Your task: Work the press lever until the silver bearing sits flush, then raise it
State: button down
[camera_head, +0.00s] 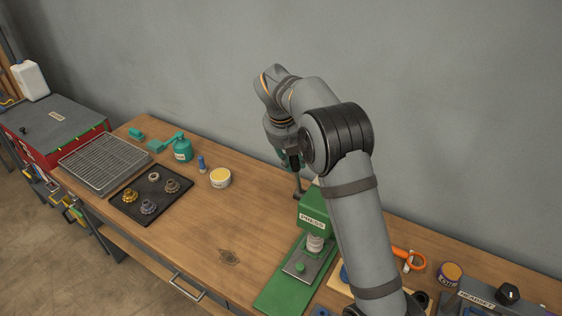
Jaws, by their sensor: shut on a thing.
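The green press (313,213), labelled PRESS, stands on a green base at the front centre of the bench. Its dark lever (298,187) rises from the left side of the press head. My gripper (292,163) is shut on the upper end of the lever, above and behind the press head. My arm partly covers the gripper and the right side of the press. A pale, silvery cylindrical part (315,243) shows below the press head. I cannot tell the silver bearing apart there or see how deep it sits.
A black tray (130,212) with several small metal parts, a wire rack (104,163), a teal can (182,149) and a yellow-topped tub (220,177) are to the left. Orange-handled tool (408,258) and HEADSET box (478,303) lie right. Bench left of the press is clear.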

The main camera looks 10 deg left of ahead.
jog(key=shift+w+d+r, duration=0.2)
jog(key=shift+w+r, duration=0.1)
jog(key=shift+w, duration=0.1)
jog(key=c, duration=1.9)
grip_release()
jog(key=o, duration=0.4)
jog(key=shift+f, duration=0.15)
jog(key=shift+s, duration=0.1)
jog(key=v, duration=1.2)
jog(key=shift+d, duration=0.15)
jog(key=shift+w, duration=0.25)
